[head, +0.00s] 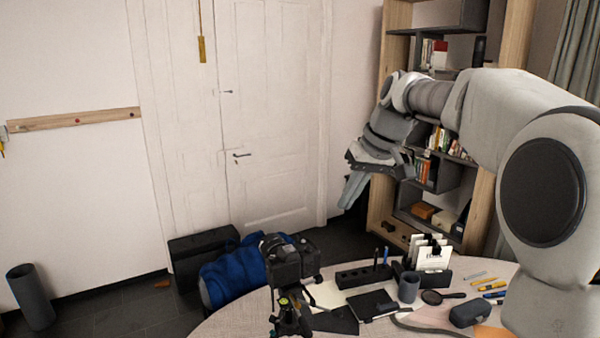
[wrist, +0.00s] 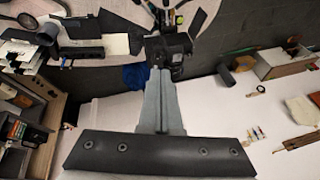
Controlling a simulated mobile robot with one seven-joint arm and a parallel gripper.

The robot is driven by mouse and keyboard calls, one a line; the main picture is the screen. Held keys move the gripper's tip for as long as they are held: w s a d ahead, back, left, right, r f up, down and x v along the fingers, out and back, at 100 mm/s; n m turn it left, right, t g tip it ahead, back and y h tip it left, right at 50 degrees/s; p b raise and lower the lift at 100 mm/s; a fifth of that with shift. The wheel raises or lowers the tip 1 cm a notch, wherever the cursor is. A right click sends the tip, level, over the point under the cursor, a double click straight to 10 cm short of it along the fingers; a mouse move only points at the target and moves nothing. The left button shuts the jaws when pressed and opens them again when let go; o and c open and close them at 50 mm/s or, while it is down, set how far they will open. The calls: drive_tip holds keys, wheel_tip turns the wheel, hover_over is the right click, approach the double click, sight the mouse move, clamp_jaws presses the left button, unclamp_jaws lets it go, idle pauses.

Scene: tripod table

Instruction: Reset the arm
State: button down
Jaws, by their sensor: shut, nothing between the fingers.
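My arm reaches in from the right in the head view, bent over the far right part of the table (head: 240,318). My gripper (head: 347,203) hangs in the air in front of the bookshelf, its fingers pointing down and a little left. The fingers are together with nothing between them. In the wrist view my gripper (wrist: 160,72) also shows shut, its two fingers side by side. It touches nothing in the head view.
A camera on a tripod (head: 290,262) stands at the table's edge. A pen holder (head: 363,275), cup (head: 408,287), magnifier (head: 440,296) and dark case (head: 470,313) are on the table. A bookshelf (head: 382,190) stands behind my gripper.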

drive_tip(key=s+d+f+m+h, duration=0.1)
drive_tip(key=s+f, duration=0.2)
drive_tip(key=s, duration=0.6)
drive_tip(key=s+d+f+m+t+h, duration=0.1)
drive_tip(key=s+f, duration=0.2)
drive_tip(key=s, duration=0.7)
drive_tip(key=s+d+f+m+t+h, duration=0.1)
drive_tip(key=s+d+f, duration=0.1)
drive_tip(key=s, duration=0.8)
drive_tip(key=shift+s+f+h, duration=0.2)
drive_tip(key=shift+f+h, duration=0.1)
drive_tip(key=shift+f, duration=0.15)
